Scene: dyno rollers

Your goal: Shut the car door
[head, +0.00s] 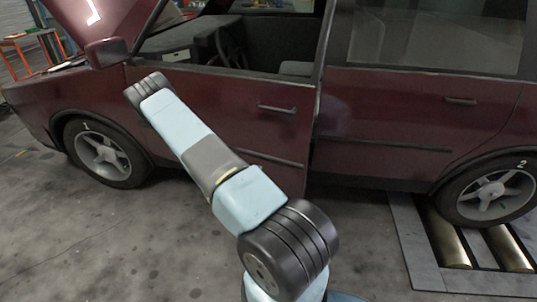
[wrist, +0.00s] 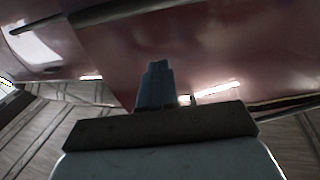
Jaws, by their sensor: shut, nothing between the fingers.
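The dark red car stands side-on across the head view. Its front door (head: 225,112) has a dark handle (head: 277,109) near its rear edge. That rear edge looks slightly proud of the rear door (head: 400,115), with a thin dark gap, so the front door seems a little ajar. My arm reaches up and left across the front door; my gripper is hidden behind the arm in the head view. In the wrist view my gripper (wrist: 155,87) is shut and empty, pointing toward a dark red car panel (wrist: 215,45). I cannot tell whether it touches.
The raised bonnet (head: 95,18) and side mirror (head: 107,52) are at the upper left. The front wheel (head: 104,155) is left of my arm. The rear wheel (head: 495,195) sits by the metal rollers (head: 450,245) at the right. The concrete floor (head: 75,240) is clear at the left.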

